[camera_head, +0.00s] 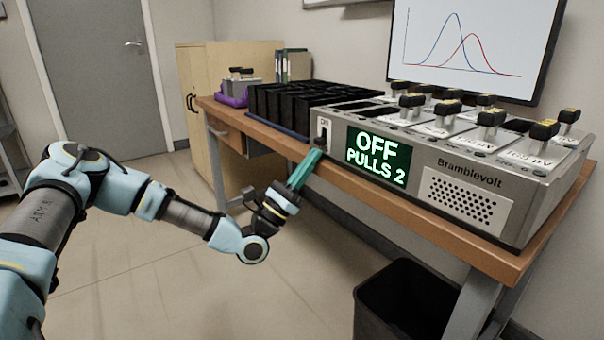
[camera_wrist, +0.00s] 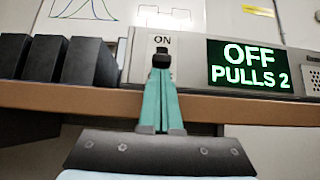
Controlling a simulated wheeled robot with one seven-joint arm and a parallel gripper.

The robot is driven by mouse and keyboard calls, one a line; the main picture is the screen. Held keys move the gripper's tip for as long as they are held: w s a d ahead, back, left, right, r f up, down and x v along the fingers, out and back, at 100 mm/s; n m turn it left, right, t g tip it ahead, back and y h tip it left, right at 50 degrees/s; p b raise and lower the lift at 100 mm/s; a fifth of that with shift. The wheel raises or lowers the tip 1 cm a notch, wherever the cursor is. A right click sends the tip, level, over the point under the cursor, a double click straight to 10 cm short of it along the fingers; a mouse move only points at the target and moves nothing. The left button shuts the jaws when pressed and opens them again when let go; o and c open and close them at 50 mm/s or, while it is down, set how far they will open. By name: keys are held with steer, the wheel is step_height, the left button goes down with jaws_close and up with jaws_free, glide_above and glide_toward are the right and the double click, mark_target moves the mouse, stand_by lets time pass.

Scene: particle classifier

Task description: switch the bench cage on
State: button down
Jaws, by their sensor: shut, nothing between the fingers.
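The bench cage is a long grey Bramblevolt unit (camera_head: 430,160) on the wooden bench. Its green display (camera_head: 379,160) reads "OFF PULLS 2", also readable in the wrist view (camera_wrist: 249,66). At the left end of its front is a white switch plate (camera_head: 323,128) marked ON, with a black toggle (camera_wrist: 161,58). My gripper (camera_head: 318,152) has teal fingers, shut with nothing between them. In the wrist view the fingertips (camera_wrist: 160,76) are right at the toggle's lower end; I cannot tell whether they touch it. The fingers hide part of the plate below the toggle.
Black bins (camera_head: 290,102) stand left of the unit. Several black-handled modules (camera_head: 488,122) sit in its top. A monitor (camera_head: 475,45) stands behind. A dark waste bin (camera_head: 400,300) is under the bench's front edge. The floor at left is clear.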

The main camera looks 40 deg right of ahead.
mark_target(316, 141)
steer(key=shift+d+r, duration=0.1)
steer(key=shift+r, duration=0.05)
step_height(316, 141, up, 3)
steer(key=p, duration=0.4)
stand_by(0.5)
